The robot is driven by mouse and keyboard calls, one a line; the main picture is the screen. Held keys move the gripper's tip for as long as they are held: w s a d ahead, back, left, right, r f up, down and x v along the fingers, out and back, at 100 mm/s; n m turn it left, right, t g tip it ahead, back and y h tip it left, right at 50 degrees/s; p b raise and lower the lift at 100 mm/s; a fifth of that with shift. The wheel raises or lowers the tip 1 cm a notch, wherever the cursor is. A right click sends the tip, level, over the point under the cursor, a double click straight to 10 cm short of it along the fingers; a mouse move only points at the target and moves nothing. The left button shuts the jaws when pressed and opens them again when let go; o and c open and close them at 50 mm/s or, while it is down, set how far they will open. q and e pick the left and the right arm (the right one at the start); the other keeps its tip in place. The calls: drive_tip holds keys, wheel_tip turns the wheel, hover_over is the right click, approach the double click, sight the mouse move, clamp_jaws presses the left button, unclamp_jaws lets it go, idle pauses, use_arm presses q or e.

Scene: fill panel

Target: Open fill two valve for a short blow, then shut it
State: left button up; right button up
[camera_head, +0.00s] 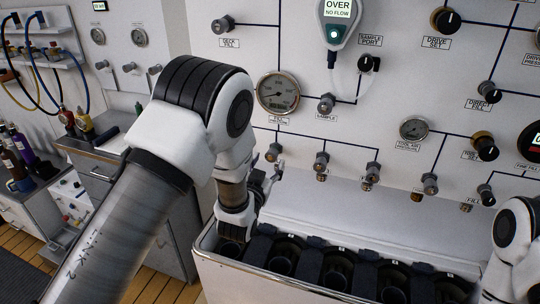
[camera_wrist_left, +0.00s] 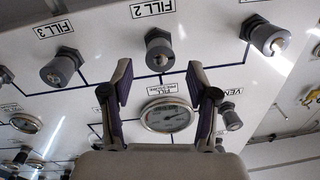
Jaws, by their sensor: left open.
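The fill two valve is a grey knob (camera_wrist_left: 159,55) under the FILL 2 label (camera_wrist_left: 150,10) in the left wrist view, which shows the panel upside down. My left gripper (camera_wrist_left: 158,76) is open, its two fingers spread to either side of the line to that knob. The knob stands just beyond the fingertips, and no contact shows. In the head view the fill two knob (camera_head: 321,160) is right of my left gripper (camera_head: 268,178). My right gripper is not in view; only part of that arm shows at the right edge.
The neighbouring FILL 3 knob (camera_wrist_left: 60,67) and another knob (camera_wrist_left: 264,36) flank it. A fill pressure gauge (camera_head: 278,92) is above. A handheld meter (camera_head: 337,12) reads OVER, NO FLOW. A white trough (camera_head: 221,267) with dark bottle holders lies below the panel.

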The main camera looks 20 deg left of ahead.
sight(270, 157)
use_arm(q)
drive_tip(key=w, duration=0.2)
drive_tip(key=shift+w+a, duration=0.1)
drive_tip(key=shift+w, duration=0.5)
clamp_jaws()
